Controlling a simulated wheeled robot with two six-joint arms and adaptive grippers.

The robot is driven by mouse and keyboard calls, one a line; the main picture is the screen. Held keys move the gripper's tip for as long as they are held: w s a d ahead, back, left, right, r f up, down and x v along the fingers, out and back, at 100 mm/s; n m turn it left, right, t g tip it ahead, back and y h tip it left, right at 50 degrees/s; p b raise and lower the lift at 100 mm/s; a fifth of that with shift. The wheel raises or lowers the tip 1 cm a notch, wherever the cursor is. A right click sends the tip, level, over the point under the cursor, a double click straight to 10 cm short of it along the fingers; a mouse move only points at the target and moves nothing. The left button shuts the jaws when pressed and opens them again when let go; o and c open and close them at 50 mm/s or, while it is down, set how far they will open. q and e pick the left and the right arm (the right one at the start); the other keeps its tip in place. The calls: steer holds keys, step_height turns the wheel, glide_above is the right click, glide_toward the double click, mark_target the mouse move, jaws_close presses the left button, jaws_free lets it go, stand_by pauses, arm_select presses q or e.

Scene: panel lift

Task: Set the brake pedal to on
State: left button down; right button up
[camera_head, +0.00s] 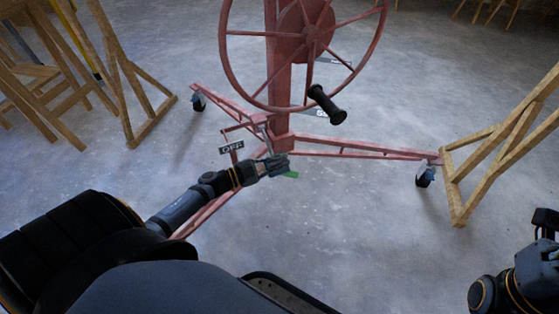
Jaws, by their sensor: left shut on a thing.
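The red panel lift (279,85) stands ahead of me on its wheeled base. A dark OFF plate (231,147) shows at the brake pedal, low near the foot of the mast. My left gripper (279,165) is at this pedal, just right of the OFF plate, and is shut on part of it. A small green piece (291,175) sticks out beyond the fingertips. The gripper hides most of the pedal, so its exact tilt cannot be told. Part of my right gripper (545,222) shows at the right edge, away from the lift; its fingers are unclear.
The large red handwheel (310,32) with a black handle (327,104) stands above the pedal. Base legs (365,152) with casters (425,176) spread to both sides. Wooden trestles stand at left (130,90) and right (490,150). The concrete floor (350,220) in front is clear.

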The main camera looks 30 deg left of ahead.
arm_select(q)
steer(key=shift+a+f, duration=0.15)
steer(key=c, duration=1.4)
jaws_free()
steer(key=shift+c, duration=0.2)
steer(key=shift+s, duration=0.1)
steer(key=v, duration=1.1)
steer(key=shift+s+a, duration=0.25)
steer(key=shift+s, duration=0.05)
